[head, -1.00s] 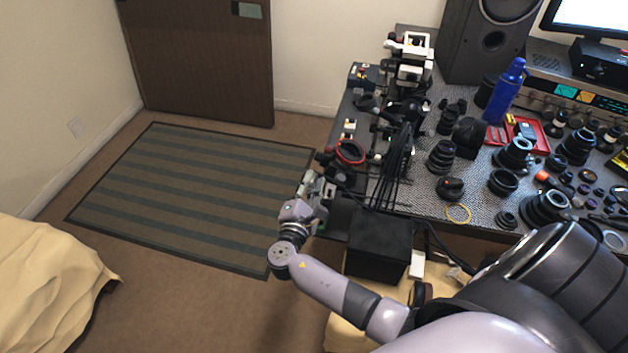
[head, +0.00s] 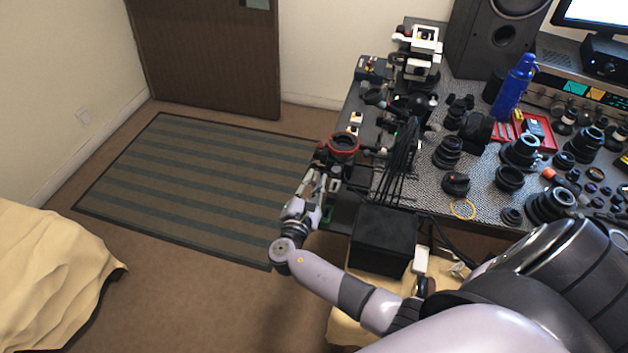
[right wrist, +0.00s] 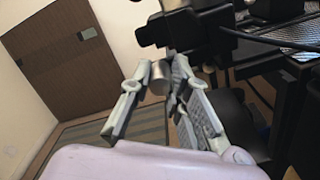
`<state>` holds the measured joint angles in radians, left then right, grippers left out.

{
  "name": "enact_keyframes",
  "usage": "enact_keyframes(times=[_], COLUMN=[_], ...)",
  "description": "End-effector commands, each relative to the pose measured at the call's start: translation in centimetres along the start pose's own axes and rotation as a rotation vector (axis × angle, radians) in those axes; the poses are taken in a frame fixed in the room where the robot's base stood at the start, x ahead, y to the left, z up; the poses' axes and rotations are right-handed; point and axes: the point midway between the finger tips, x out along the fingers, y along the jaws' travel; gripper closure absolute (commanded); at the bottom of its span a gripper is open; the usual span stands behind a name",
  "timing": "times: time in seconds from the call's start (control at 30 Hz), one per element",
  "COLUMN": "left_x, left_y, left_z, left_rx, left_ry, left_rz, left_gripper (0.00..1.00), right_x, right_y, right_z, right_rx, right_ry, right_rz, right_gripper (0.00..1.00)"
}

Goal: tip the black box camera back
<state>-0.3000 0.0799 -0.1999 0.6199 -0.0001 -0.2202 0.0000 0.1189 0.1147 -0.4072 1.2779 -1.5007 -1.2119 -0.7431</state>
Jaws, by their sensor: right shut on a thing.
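The black box camera, as far as I can tell, is the dark body at the table's left edge, with a red ring (head: 343,143) on it that faces mostly upward. In the right wrist view a black body (right wrist: 195,32) stands just beyond the fingertips. My right gripper (head: 325,183) is at its near side. It also shows in the right wrist view (right wrist: 160,84), its fingers either side of a short silver cylinder (right wrist: 158,77) below the black body. Where the cylinder joins the camera is hidden. My left gripper is out of view.
A bundle of black cables (head: 400,165) hangs close to the right of the camera. A large black box (head: 384,240) stands below the table edge. Lenses and a blue bottle (head: 514,88) crowd the table. The floor by the striped rug (head: 200,185) is clear.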

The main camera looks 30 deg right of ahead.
Motion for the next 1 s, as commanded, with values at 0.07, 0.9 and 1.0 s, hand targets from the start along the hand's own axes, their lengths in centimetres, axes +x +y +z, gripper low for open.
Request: enact_keyframes(times=[0.07, 0.9, 1.0], left_x=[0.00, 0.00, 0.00], left_y=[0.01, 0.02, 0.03], left_z=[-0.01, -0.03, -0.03], left_rx=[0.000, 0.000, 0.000], left_ry=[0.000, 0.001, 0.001], left_rz=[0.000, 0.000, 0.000], left_gripper=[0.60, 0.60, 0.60], right_x=[-0.04, -0.01, 0.00], right_y=[-0.08, -0.12, -0.10], right_z=[-0.09, -0.12, -0.10], right_rx=[-0.010, -0.014, -0.014], right_ry=[0.000, 0.000, 0.000], right_rz=[-0.001, -0.001, -0.001], right_gripper=[1.00, 0.62, 0.62])
